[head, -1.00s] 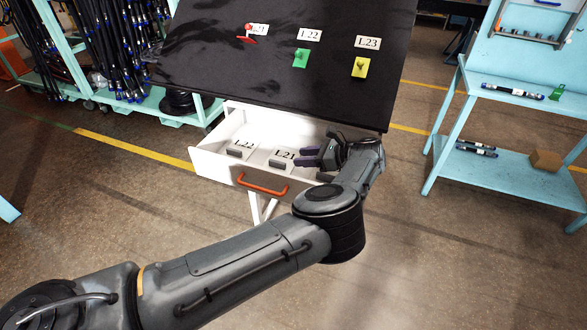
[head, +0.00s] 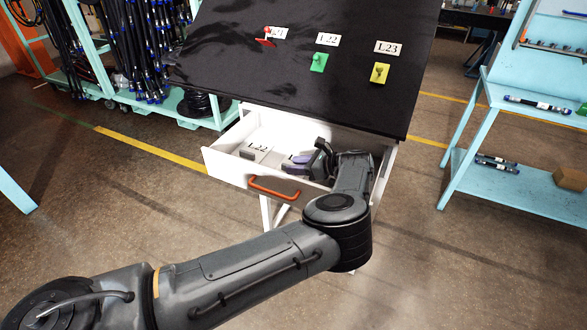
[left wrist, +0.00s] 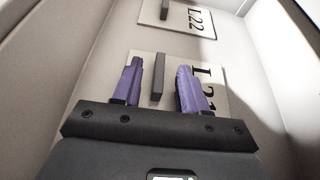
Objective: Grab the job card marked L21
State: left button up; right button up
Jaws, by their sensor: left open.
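The job card marked L21 (left wrist: 217,82) lies in the open white drawer, a white card with a dark grey grip block (left wrist: 157,78) standing on it. In the left wrist view my left gripper (left wrist: 159,82) is open, with its purple fingers on either side of the block and apart from it. In the head view my left gripper (head: 301,161) is down inside the drawer and hides most of this card. The card marked L22 (head: 257,147) lies to its left, and it also shows farther up in the left wrist view (left wrist: 195,20). My right gripper is not in view.
The drawer has a front panel with an orange handle (head: 274,188) and raised side walls. Above it is a sloped black board (head: 300,75) with L21, L22 and L23 labels and red, green and yellow pieces. A blue shelf (head: 520,185) stands at right.

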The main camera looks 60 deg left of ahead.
pick_arm(q)
jog(key=shift+x, duration=1.25)
grip_shut()
